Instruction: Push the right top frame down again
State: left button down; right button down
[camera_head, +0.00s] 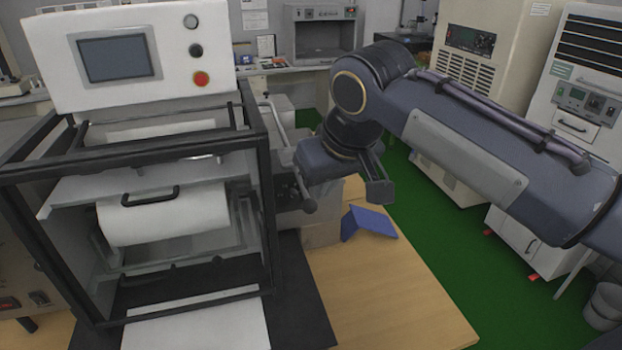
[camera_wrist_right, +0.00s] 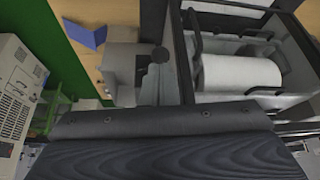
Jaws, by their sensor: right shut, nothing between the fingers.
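The machine (camera_head: 150,60) stands at the left in the head view, with a black open frame (camera_head: 250,120) around a white roller (camera_head: 165,215). The frame's right top bar runs front to back along that side. My right gripper (camera_head: 325,163) is shut and empty, just right of the frame. I cannot tell whether it touches it. A lever with a round knob (camera_head: 308,205) sits below it. In the right wrist view, the knob (camera_wrist_right: 160,55), the roller (camera_wrist_right: 235,72) and the black frame (camera_wrist_right: 182,50) show beyond a dark gripper part. My left gripper is out of view.
A blue object (camera_head: 368,222) lies on the wooden tabletop (camera_head: 385,290), right of the machine. Tall cream cabinets (camera_head: 480,70) stand beyond the green floor (camera_head: 450,240). A grey bin (camera_head: 603,305) is at the far right. The table's front right area is clear.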

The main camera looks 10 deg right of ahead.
jog(key=shift+w, duration=0.1)
jog(key=v, duration=0.7)
jog(key=shift+s+r, duration=0.2)
jog(key=shift+r, duration=0.15)
